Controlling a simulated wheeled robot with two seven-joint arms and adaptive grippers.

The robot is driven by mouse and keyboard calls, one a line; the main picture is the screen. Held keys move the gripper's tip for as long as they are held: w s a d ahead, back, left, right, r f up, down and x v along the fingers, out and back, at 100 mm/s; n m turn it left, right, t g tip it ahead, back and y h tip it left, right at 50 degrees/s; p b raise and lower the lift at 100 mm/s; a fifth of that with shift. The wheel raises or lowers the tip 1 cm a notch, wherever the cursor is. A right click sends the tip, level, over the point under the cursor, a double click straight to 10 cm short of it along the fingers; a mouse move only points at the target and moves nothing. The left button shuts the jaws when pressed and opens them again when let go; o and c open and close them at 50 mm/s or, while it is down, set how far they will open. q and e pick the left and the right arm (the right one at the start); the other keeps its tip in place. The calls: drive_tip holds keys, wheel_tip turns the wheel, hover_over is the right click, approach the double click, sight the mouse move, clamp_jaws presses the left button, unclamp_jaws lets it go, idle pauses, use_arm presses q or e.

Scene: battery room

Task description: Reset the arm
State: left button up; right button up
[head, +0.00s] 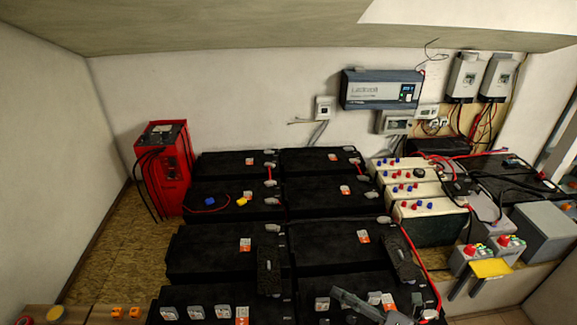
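My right gripper (345,297) shows at the bottom edge of the head view, right of centre. It is a grey shape over the nearest row of black batteries (225,250), and the lower frame edge cuts off part of it. Its fingers are too small and dark to tell whether they are open or shut. I see nothing clearly held in it. I cannot tell whether it touches the battery below. My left gripper is not in view.
A red unit (172,170) with black cables stands at the left on the brown floor (125,255). Cream batteries (425,215) stand right of the black ones. A grey inverter (381,90) hangs on the back wall. A yellow piece (491,268) lies at the right.

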drive_tip(key=w+d+r+m+t+h, duration=0.2)
drive_tip(key=d+m+t+h, duration=0.3)
drive_tip(key=m, duration=0.3)
drive_tip(key=w+d+r+m+t+h, duration=0.2)
drive_tip(key=d+r+m+t+h, duration=0.15)
drive_tip(key=d+m, duration=0.45)
drive_tip(key=s+d+f+m+g+h, duration=0.3)
drive_tip(key=d+f+m+h, duration=0.2)
drive_tip(key=d+f+m, duration=0.3)
drive_tip(key=s+d+f+m+g+h, duration=0.35)
drive_tip(key=d+f+m, duration=0.2)
drive_tip(key=f, duration=0.35)
drive_tip(key=s+a+f+m+g+y, duration=0.25)
drive_tip(key=s+f+g, duration=0.25)
drive_tip(key=s+f, duration=0.55)
drive_tip(key=s+a+f+m+g+y, duration=0.1)
drive_tip(key=s+a+f+m+g, duration=0.3)
drive_tip(key=s+f, duration=0.65)
drive_tip(key=s+f+n+g, duration=0.1)
drive_tip(key=s+f, duration=0.1)
drive_tip(key=f, duration=1.2)
drive_tip(key=s+f+n+g, duration=0.1)
drive_tip(key=s+f, duration=0.1)
drive_tip(key=f, duration=1.2)
drive_tip(key=s+a+f+g, duration=0.1)
drive_tip(key=s+f, duration=1.6)
drive_tip(key=s, duration=0.3)
drive_tip(key=shift+s, duration=0.2)
